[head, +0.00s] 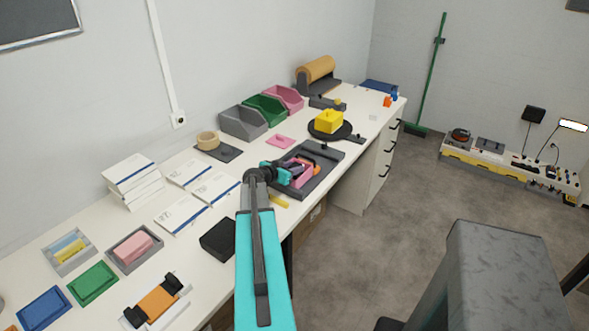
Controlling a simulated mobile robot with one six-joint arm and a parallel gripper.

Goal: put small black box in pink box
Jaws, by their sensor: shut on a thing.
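My gripper (284,173) is over the dark grey tray (322,174) on the bench, at the left side of an open pink box (306,174). It is shut on a small dark thing at the pink box, which looks like the small black box; the jaws and arm hide most of it. I cannot tell whether it is inside the pink box or above it. Another black box (218,240) lies on the bench to the left of my arm. A pink open bin (285,97) stands at the wall behind.
Grey (242,122) and green (264,109) bins stand along the wall. White booklets (188,173) and small trays cover the left bench. The floor at right is mostly clear.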

